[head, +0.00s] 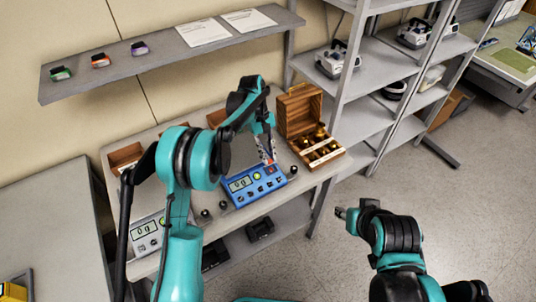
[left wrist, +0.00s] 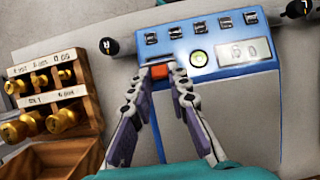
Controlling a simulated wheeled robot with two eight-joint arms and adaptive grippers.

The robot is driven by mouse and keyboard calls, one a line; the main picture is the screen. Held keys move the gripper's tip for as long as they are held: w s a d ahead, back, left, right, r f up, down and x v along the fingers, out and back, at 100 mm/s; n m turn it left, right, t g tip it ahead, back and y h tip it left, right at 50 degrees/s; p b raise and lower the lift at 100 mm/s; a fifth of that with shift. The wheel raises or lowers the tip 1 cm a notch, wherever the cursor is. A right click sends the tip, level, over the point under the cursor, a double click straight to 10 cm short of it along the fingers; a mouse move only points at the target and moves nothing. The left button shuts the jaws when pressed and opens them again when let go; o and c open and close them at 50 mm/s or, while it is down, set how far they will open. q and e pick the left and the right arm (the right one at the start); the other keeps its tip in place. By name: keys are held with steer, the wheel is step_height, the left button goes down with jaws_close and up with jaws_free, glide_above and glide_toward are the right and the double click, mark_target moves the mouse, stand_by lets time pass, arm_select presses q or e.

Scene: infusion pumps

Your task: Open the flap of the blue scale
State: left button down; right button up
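The blue scale (head: 256,188) stands at the front edge of the table, with a lit display, a green button and a red-orange part on its front. In the left wrist view the blue scale (left wrist: 222,27) appears upside down. A pale panel (left wrist: 235,115) lies behind its blue front; I cannot tell if this is the flap, but it looks flat. My left gripper (head: 271,160) is over the scale. Its fingertips (left wrist: 160,80) are apart, beside the red-orange part (left wrist: 160,72), with no clear grip on it. My right gripper (head: 341,213) hangs low at the right, away from the table.
An open wooden box of brass weights (head: 318,148) stands right of the scale. A white scale (head: 146,232) is at the left, partly behind my arm. A wall shelf (head: 170,62) hangs above; grey racks (head: 360,122) stand at the right.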

arm_select(q)
steer(key=shift+w, duration=0.1)
steer(key=shift+w+a+g+h, duration=0.25)
steer(key=shift+g+h, duration=0.15)
steer(key=shift+g, duration=0.1)
steer(key=c, duration=1.4)
jaws_free()
steer(key=shift+f, duration=0.1)
steer(key=shift+c, duration=0.2)
steer(key=v, duration=1.2)
